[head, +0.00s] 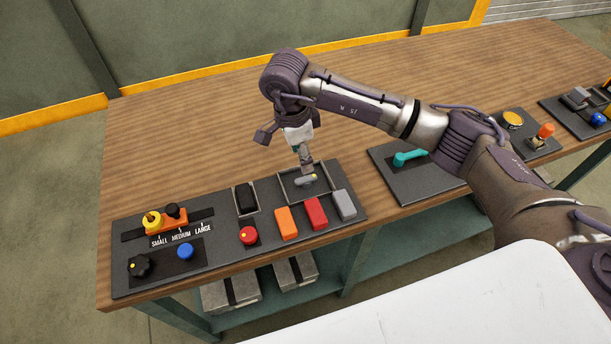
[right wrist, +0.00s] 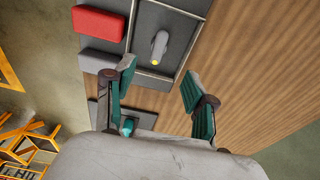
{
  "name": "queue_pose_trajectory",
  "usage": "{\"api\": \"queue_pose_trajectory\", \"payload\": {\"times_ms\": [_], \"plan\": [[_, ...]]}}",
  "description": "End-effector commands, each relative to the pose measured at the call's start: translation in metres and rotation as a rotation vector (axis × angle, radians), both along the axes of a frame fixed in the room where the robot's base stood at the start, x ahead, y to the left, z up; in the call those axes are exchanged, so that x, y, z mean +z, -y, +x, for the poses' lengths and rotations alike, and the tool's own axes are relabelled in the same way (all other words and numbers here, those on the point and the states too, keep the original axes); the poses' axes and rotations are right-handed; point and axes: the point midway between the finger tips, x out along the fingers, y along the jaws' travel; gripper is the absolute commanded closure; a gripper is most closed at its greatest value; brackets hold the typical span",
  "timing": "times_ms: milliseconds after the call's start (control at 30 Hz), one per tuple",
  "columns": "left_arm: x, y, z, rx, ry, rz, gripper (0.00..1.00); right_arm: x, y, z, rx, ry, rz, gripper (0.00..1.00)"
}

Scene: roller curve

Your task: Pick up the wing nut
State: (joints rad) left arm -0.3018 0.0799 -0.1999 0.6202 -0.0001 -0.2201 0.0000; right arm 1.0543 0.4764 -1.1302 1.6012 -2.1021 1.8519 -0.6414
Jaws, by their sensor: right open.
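In the head view the grey piece (head: 308,179) shows just below my right gripper (head: 306,164), partly behind the fingers. In the right wrist view my right gripper (right wrist: 158,80) is open with nothing between its fingers, and the grey piece lies beyond the fingertips. My left gripper is not in view.
Orange (head: 286,223), red (head: 316,213) and grey (head: 344,205) blocks sit in front of the tray. A black rocker (head: 245,198) and a red knob (head: 249,235) are to its left. A panel with a teal lever (head: 408,158) is to the right. The wood behind is clear.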

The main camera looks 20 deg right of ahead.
Motion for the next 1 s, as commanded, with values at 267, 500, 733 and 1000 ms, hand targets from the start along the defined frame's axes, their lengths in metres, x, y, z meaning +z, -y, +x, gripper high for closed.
{"api": "queue_pose_trajectory", "payload": {"times_ms": [267, 500, 733, 1000], "plan": [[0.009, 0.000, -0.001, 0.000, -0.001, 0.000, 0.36, -0.031, 0.003, 0.000, 0.001, 0.000, 0.002, 0.45], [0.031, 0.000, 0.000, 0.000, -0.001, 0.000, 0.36, -0.057, 0.005, -0.005, -0.001, -0.005, 0.003, 0.45], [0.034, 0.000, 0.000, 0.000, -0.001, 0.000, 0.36, -0.083, 0.007, -0.004, 0.000, 0.000, 0.003, 0.45], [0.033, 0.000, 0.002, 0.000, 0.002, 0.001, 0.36, -0.084, 0.007, -0.003, 0.000, 0.001, 0.003, 0.53]]}}
